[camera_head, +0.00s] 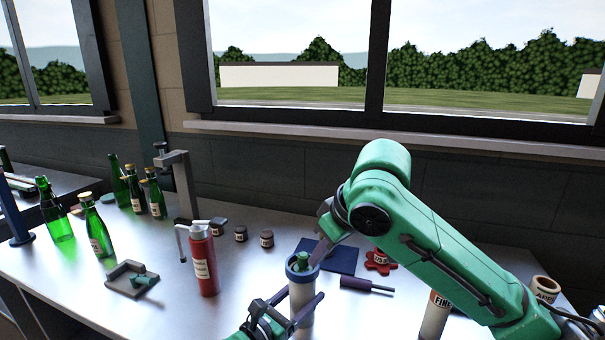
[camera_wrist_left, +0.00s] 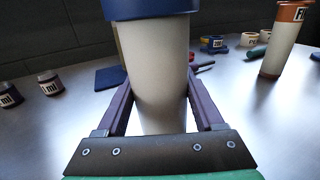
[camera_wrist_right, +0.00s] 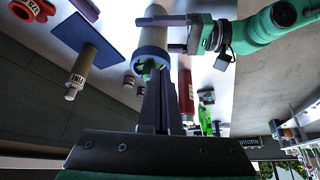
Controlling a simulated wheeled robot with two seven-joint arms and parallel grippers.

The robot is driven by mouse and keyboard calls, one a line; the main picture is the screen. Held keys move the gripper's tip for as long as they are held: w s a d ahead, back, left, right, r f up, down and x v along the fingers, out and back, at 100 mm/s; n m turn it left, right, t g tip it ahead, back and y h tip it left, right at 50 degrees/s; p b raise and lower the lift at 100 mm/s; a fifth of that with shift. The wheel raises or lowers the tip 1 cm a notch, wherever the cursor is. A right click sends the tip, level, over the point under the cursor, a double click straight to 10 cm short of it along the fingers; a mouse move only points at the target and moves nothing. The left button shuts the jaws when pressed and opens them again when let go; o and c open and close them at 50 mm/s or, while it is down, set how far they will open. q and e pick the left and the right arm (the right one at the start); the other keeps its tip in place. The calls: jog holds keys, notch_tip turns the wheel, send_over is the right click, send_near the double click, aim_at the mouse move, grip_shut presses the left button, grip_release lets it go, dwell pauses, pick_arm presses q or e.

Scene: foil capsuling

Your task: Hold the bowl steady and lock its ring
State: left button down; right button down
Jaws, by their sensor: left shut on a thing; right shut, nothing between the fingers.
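The bowl is a pale upright cylinder (camera_head: 302,304) with a blue ring (camera_head: 291,267) around its top. It also shows in the left wrist view, with the pale body (camera_wrist_left: 158,70) between my fingers and the blue ring (camera_wrist_left: 150,12) cut by the upper edge. My left gripper (camera_head: 297,308) is shut around the body, below the ring. My right gripper (camera_head: 318,256) is shut and empty, with its tips at the ring's top. In the right wrist view its fingertips (camera_wrist_right: 158,80) overlap the ring (camera_wrist_right: 152,54); whether they touch is unclear. Something green shows inside the ring.
A red bottle (camera_head: 203,264) stands left of the bowl. Behind it lies a blue mat (camera_head: 343,256). Green bottles and a grey tray (camera_head: 121,281) are farther left.

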notch_tip(320, 180, down, 5)
jog(key=w+d, duration=0.2)
jog(key=shift+d+f, duration=0.15)
jog(key=shift+d, duration=0.05)
dwell(0.6)
jog(key=shift+w+a, duration=0.25)
jog(key=shift+a, duration=0.2)
dwell(0.7)
jog(key=shift+s+a, duration=0.1)
